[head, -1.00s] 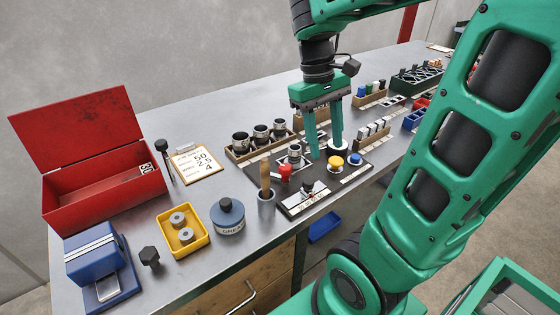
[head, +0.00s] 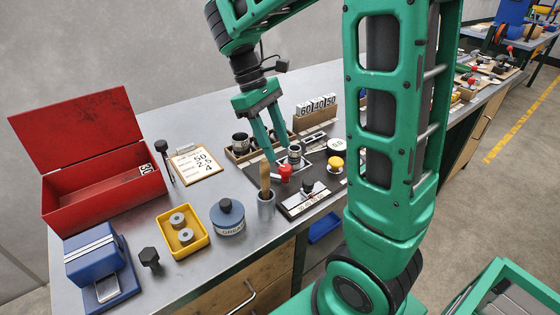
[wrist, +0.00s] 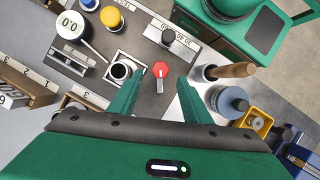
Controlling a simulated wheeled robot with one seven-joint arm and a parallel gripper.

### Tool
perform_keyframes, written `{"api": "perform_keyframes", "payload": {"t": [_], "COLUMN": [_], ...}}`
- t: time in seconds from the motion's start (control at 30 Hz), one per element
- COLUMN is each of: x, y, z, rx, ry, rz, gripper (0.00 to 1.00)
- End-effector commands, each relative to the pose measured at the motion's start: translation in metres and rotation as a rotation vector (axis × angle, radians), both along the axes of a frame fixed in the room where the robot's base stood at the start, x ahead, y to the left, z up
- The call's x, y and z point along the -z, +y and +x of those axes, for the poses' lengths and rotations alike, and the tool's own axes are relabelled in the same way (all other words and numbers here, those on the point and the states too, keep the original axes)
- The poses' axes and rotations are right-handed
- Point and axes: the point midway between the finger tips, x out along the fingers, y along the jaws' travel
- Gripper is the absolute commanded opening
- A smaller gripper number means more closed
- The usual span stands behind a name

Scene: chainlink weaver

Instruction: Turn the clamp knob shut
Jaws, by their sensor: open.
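The clamp knob (head: 285,172) is red and sits on the dark fixture panel (head: 262,175). In the wrist view the red knob (wrist: 160,70) looks many-sided, with a pale bar mark on its face. My gripper (head: 278,155) is open and points down just above the knob. In the wrist view my gripper (wrist: 158,85) has one finger to each side of the knob, with the knob slightly beyond the tips. The fingers seem apart from it. A metal cup-like part in a square holder (wrist: 122,70) sits beside the knob, close to the left finger.
A grey cup with a wooden handle (head: 265,180) stands close to the knob. A yellow button (head: 336,163), a white dial (head: 336,146) and a black-knobbed slide plate (head: 308,188) share the panel. A grease tin (head: 228,213) stands further left.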

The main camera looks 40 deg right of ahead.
Motion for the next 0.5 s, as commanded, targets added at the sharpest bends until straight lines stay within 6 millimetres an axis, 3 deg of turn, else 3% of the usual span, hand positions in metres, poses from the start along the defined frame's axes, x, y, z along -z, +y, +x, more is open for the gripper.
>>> {"api": "perform_keyframes", "payload": {"t": [0.2, 0.5], "x": [0.033, 0.051], "y": [-0.006, -0.009], "z": [-0.013, -0.020], "rx": [0.001, 0.001], "ry": [0.003, -0.001], "rz": [0.001, 0.001], "gripper": [0.44, 0.44]}}
